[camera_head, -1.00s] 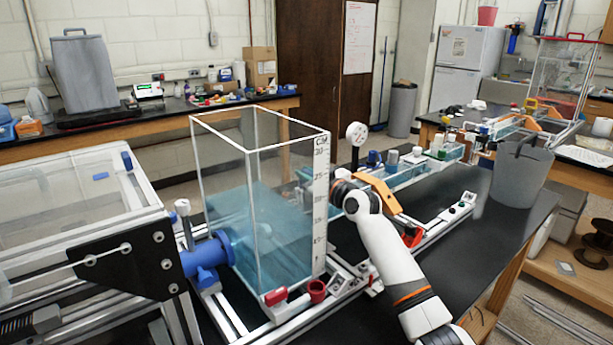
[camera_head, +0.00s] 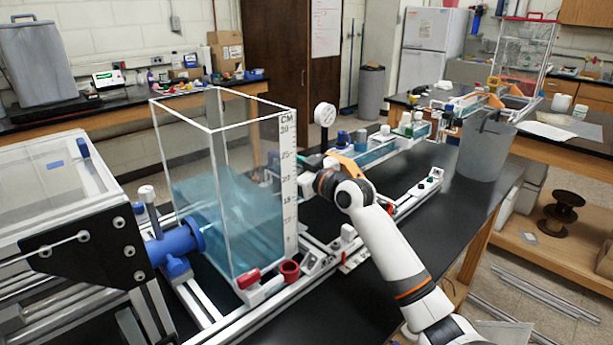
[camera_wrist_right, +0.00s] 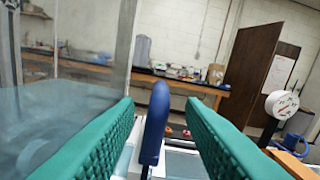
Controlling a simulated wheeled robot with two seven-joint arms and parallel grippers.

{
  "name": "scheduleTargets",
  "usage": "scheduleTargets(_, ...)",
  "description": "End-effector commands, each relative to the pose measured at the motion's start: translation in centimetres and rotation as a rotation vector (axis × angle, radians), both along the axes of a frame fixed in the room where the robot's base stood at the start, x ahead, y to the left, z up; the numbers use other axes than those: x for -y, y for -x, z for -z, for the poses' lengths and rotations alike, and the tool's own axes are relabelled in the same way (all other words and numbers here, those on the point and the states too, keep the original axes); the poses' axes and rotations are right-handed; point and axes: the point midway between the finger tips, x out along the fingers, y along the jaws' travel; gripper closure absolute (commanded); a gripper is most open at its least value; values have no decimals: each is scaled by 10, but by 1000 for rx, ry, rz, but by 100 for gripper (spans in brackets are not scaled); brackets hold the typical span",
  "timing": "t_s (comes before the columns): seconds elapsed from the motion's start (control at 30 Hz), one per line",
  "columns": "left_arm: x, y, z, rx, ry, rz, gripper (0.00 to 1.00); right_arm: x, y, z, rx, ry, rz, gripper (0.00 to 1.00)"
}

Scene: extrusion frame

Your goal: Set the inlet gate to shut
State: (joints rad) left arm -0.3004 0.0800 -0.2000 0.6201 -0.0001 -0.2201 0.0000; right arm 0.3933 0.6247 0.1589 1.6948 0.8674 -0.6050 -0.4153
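In the right wrist view a dark blue upright handle (camera_wrist_right: 154,128) stands between the two green finger pads of my right gripper (camera_wrist_right: 160,108). I take it for the inlet gate's handle. The pads are apart, with a visible gap on both sides, so the gripper is open around it. Whether the gate is open or shut cannot be read. In the head view my right gripper (camera_head: 313,162) is just right of the clear water tank (camera_head: 240,125), mostly hidden by my wrist. The handle cannot be made out there. My left gripper is not in view.
A round white gauge (camera_head: 325,115) stands behind my right wrist, beside an orange bracket (camera_head: 352,165). A blue valve (camera_head: 178,243) joins the tank on the left. A grey bucket (camera_head: 485,148) stands at the bench's right side. Black bench surface is clear near it.

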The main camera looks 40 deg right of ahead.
Motion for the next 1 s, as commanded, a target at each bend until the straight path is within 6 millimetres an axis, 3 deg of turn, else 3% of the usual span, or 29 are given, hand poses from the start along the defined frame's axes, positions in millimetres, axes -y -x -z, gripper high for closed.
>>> scheduleTargets(0.1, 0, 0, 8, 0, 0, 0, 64, 2, 25, 4, -3, 4, 1, 64)
scheduleTargets(0.33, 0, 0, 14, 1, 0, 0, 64, 5, 53, 2, -2, 2, 0, 64)
scheduleTargets(1.0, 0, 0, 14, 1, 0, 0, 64, 5, 58, 0, -1, 0, 0, 64)
